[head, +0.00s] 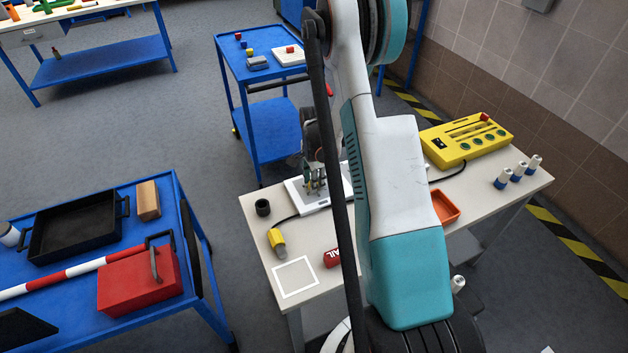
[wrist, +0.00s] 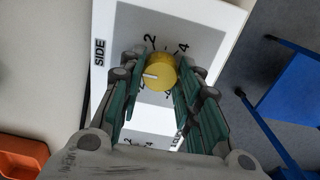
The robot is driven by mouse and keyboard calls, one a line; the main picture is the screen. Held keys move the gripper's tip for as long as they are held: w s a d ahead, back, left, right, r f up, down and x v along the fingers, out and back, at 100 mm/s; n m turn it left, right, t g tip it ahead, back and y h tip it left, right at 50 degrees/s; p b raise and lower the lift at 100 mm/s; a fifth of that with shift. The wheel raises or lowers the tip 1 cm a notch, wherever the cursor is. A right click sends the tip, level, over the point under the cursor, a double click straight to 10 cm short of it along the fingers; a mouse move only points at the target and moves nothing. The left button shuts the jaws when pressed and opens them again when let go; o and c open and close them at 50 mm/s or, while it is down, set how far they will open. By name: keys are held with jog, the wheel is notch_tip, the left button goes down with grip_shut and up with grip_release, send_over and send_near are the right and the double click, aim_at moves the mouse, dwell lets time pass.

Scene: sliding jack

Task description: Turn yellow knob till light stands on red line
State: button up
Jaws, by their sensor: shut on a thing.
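The yellow knob (wrist: 160,72) sits on a white and grey panel (wrist: 198,18) in the wrist view. Its white pointer mark faces left, and dial figures such as 2 and 4 stand around it. My gripper (wrist: 157,80) has its green-padded fingers on both sides of the knob and is shut on it. In the head view my gripper (head: 314,184) is low over the white panel (head: 299,203) on the table, and my arm hides part of the panel. The knob is hidden there. I cannot make out a light or a red line in either view.
A blue cart (head: 262,119) stands behind.

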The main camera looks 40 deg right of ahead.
jog(key=n+b, duration=0.2)
jog(key=n, duration=0.3)
jog(key=shift+f+n, duration=0.1)
jog(key=shift+n, duration=0.3)
jog(key=n+b, duration=0.1)
jog(key=n, duration=0.4)
jog(key=shift+n+b, duration=0.3)
jog(key=shift+b, duration=0.1)
jog(key=o, duration=1.1)
